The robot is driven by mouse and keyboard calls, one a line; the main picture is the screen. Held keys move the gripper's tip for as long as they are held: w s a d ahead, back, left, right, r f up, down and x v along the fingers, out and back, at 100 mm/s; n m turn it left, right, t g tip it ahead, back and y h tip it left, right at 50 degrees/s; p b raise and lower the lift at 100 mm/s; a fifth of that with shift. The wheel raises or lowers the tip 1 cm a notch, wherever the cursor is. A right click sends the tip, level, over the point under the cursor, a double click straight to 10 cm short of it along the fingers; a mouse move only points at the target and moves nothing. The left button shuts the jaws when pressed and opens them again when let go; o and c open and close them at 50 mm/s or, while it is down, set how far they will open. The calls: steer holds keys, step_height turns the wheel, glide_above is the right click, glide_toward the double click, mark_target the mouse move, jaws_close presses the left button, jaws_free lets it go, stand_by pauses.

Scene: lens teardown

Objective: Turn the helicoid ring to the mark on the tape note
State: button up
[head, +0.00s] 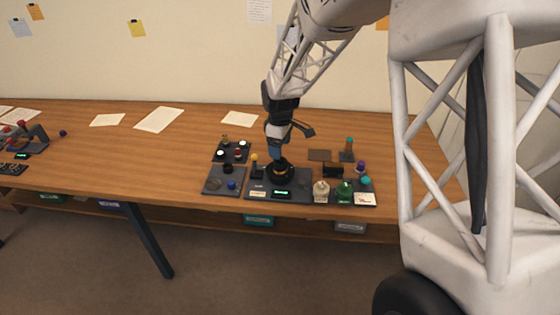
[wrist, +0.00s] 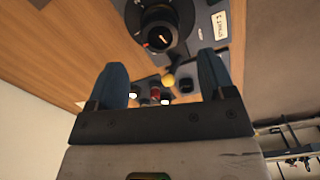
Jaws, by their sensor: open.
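The helicoid ring appears to be the round black part (wrist: 160,25) at the top of the wrist view, with an orange mark on its face. In the head view the black and brass lens part (head: 281,173) stands on a dark base plate, partly hidden by my gripper. My gripper (head: 277,152) is above it; its two blue fingers (wrist: 164,72) are apart with nothing held between them. The ring lies beyond the fingertips, not between them. A small white label (wrist: 220,25) with dark writing is beside the ring; I cannot tell whether it is the tape note.
A yellow ball-topped post (wrist: 169,80) stands close to the ring. A dark plate with several buttons (head: 232,151) is at the left. White, green and purple-topped parts stand at the right.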

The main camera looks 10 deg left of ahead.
mark_target(280, 164)
steer(key=shift+f, duration=3.3)
steer(key=c, duration=0.9)
steer(key=shift+c, duration=0.2)
